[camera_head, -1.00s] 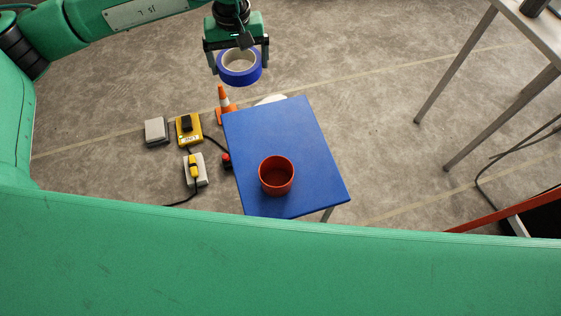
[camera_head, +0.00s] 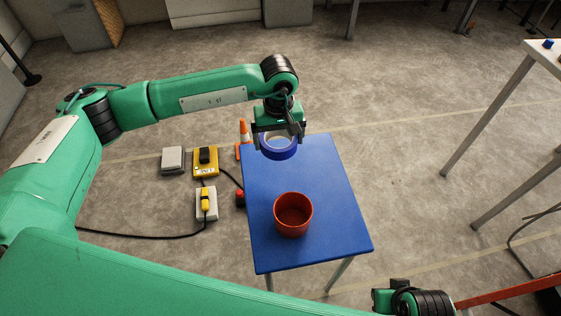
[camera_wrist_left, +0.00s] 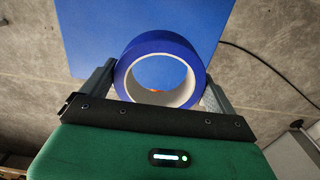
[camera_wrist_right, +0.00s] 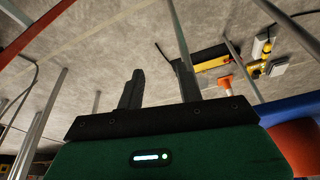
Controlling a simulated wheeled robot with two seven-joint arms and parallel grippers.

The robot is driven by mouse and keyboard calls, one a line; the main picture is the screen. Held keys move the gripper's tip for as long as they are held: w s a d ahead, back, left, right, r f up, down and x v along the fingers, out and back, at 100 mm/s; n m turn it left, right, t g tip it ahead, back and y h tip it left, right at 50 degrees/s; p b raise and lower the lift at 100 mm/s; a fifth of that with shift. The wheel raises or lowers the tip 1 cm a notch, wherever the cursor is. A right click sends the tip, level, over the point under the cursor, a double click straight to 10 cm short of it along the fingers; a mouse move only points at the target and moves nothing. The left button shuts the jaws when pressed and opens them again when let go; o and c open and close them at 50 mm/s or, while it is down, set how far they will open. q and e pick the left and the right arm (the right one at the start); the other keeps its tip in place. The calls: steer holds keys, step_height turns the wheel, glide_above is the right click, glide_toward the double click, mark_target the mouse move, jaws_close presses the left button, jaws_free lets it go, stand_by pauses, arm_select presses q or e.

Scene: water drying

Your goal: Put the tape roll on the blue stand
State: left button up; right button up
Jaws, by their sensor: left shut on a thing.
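The tape roll (camera_head: 280,152), blue outside with a pale core, is held by my left gripper (camera_head: 279,138). It shows in the left wrist view (camera_wrist_left: 131,65) between the two fingers. The blue stand (camera_head: 262,240) is a square blue top on thin metal legs, and its surface shows behind the roll in the left wrist view (camera_wrist_left: 95,30). The roll hangs over the stand's far part; the height of the gap is hard to tell. My right gripper (camera_wrist_right: 158,75) has its fingers apart with nothing between them.
A red-orange cup (camera_head: 293,215) stands upright on the near half of the stand. Left of the stand, an orange cone (camera_head: 244,135), yellow and grey boxes (camera_head: 206,161) and a black cable lie on the floor. A table (camera_head: 520,85) stands at the right.

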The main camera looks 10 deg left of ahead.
arm_select(q)
glide_above(279, 167)
step_height(279, 167, down, 6)
steer(key=shift+r, duration=0.2)
step_height(279, 167, down, 4)
steer(key=shift+r, duration=0.25)
steer(key=shift+f, duration=0.1)
steer(key=shift+f+b, duration=0.15)
steer(key=shift+b, duration=0.15)
steer(key=o, duration=0.7)
arm_select(e)
steer(key=shift+r, duration=0.65)
steer(key=shift+r, duration=0.1)
arm_select(q)
step_height(279, 167, up, 12)
steer(key=shift+r+p, duration=0.2)
steer(key=shift+p, duration=0.15)
arm_select(e)
steer(key=shift+f, duration=0.85)
